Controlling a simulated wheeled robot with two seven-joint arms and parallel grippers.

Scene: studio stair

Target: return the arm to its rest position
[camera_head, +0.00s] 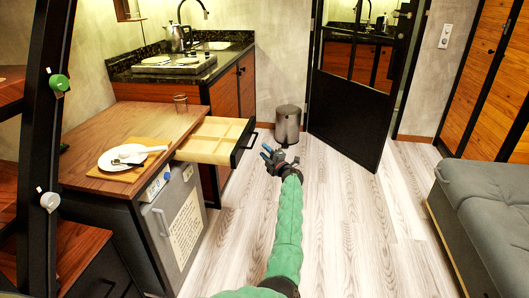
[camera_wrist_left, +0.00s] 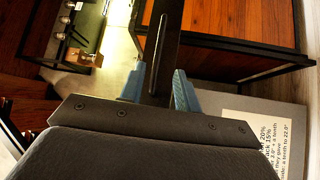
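My left arm (camera_head: 286,225), in a green sleeve, reaches up from the bottom middle of the head view. My left gripper (camera_head: 268,154) is at its far end, over the floor to the right of the open drawer (camera_head: 209,147). Its blue fingers also show in the left wrist view (camera_wrist_left: 157,88), spread apart. A dark bar shows between them, apparently in the background; I see no object held. My right gripper is in neither view.
A bin (camera_head: 288,125) stands behind the gripper. A grey sofa (camera_head: 490,215) is at right. Bare floor (camera_head: 365,225) lies between.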

